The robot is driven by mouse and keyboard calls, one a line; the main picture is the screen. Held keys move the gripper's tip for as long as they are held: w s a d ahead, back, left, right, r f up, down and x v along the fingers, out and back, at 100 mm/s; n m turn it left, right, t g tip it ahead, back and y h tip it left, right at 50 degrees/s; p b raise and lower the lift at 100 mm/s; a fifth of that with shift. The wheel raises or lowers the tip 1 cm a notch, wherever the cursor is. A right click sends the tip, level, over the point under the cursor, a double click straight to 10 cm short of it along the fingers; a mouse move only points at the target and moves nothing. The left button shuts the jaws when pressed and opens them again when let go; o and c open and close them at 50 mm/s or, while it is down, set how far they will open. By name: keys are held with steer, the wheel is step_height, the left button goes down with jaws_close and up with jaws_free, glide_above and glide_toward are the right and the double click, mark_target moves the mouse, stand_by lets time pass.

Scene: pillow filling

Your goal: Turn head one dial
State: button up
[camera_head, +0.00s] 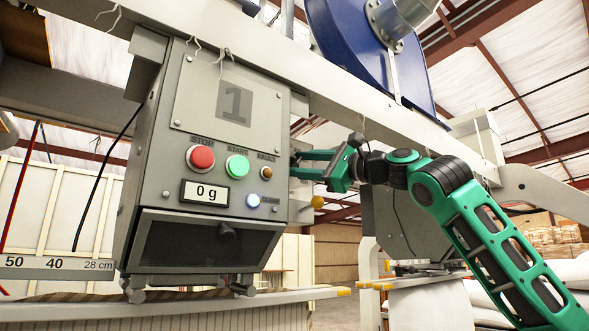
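The head one box (207,150) is a grey metal case marked "1" on its front. It carries a red STOP button (200,158), a green START button (237,166), a small amber FAULT lamp (266,173), a lit blue-white CLAMP button (253,200) and a display (205,192) reading 0 g. My gripper (302,164) points left at the box's right side, its two green fingers spread apart. Their dark tips are at or very near that side. I cannot make out a dial there; the side face is seen edge-on. Whether the tips touch anything is unclear.
A dark round knob (227,231) sits in the recess below the panel. A second grey unit (405,225) stands behind my arm.

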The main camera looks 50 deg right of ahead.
steer(key=c, duration=0.4)
steer(key=shift+c, duration=0.2)
steer(key=shift+n, duration=0.3)
steer(key=shift+n+g, duration=0.3)
steer(key=shift+n, duration=0.1)
steer(key=shift+f, duration=0.1)
steer(key=o, duration=1.1)
steer(key=shift+c, duration=0.2)
